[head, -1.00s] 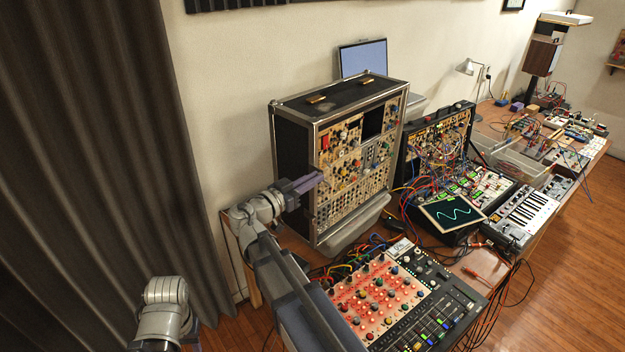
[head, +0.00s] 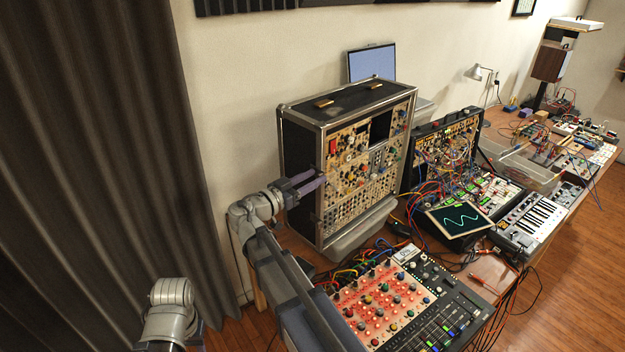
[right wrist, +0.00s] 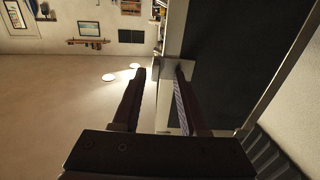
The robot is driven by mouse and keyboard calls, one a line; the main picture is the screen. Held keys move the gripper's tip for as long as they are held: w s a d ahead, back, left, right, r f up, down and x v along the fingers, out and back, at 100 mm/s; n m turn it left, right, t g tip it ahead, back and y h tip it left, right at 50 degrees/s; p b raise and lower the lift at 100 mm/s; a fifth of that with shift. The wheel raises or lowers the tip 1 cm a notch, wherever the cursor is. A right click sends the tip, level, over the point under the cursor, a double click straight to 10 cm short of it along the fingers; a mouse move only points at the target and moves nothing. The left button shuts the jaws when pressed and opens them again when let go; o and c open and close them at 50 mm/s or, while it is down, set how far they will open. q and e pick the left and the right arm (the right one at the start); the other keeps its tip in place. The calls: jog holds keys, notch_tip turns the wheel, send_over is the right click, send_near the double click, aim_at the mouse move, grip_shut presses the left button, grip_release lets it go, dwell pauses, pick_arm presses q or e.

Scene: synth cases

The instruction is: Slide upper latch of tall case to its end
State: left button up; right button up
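The tall case (head: 306,162) stands upright on the table. It is black with metal edges, and its front panel is full of knobs. My right gripper (head: 320,176) is at the case's left front edge, about mid-height, with its two purple fingers apart. In the right wrist view the fingers (right wrist: 160,72) reach toward the case's metal edge, and a small metal piece (right wrist: 157,66) shows between their tips. I cannot tell whether it is the upper latch or whether the fingers touch it. My left arm shows at the bottom left of the head view; its gripper is not visible.
A cabled smaller case (head: 445,140), a tilted screen (head: 460,217) and a keyboard (head: 535,222) stand to the right. A curtain (head: 90,150) hangs at left.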

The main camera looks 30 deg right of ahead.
jog(key=v, duration=0.7)
jog(key=shift+a, duration=0.4)
jog(key=shift+s, duration=0.15)
jog(key=s+a+f+n+g+y, duration=0.1)
jog(key=s+a+f+n+y, duration=0.35)
jog(key=f, duration=0.35)
jog(key=s+a+f+n+g+y, duration=0.2)
jog(key=s+a+f+n+y, duration=0.25)
jog(key=f, duration=0.35)
jog(key=s+a+f+n+g+y, duration=0.1)
jog(key=s+a+f+n+y, duration=0.2)
jog(key=s+a+n, duration=0.1)
jog(key=s+a+f+n+g+y, duration=0.1)
jog(key=s+a+f+n+y, duration=0.2)
jog(key=a, duration=0.6)
jog(key=s+n+y, duration=0.1)
jog(key=s+n, duration=0.1)
jog(key=s, duration=0.1)
jog(key=shift+n, duration=0.3)
jog(key=shift+s, duration=0.1)
dwell(0.7)
